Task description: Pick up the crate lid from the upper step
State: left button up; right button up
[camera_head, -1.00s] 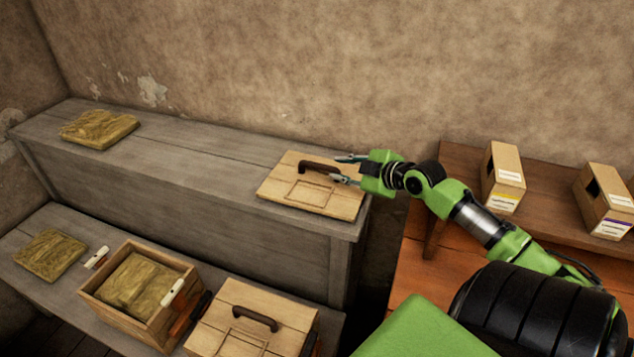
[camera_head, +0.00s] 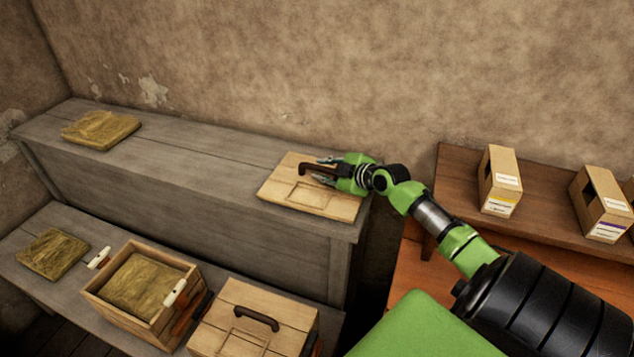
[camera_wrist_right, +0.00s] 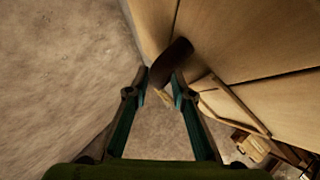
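The crate lid (camera_head: 330,204) is a flat pale wooden board with a dark curved handle (camera_head: 312,168). It lies on the right end of the grey upper step (camera_head: 215,165). My right gripper (camera_head: 325,169) is at the handle, with its teal fingers apart on either side of it. In the right wrist view, the dark handle (camera_wrist_right: 172,60) reaches in between the two fingertips (camera_wrist_right: 160,80), and the fingers look open. Whether either finger touches the handle cannot be told. The left gripper is not in view.
A straw-coloured slab (camera_head: 100,130) lies at the step's far left. On the lower step stand an open crate (camera_head: 170,325), a lidded crate (camera_head: 255,318) and another slab (camera_head: 52,254). Cardboard boxes (camera_head: 500,182) stand on the brown shelf at right. The wall rises close behind the upper step.

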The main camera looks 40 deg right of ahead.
grip_shut()
jog(key=shift+r, duration=0.15)
jog(key=shift+w+r, duration=0.1)
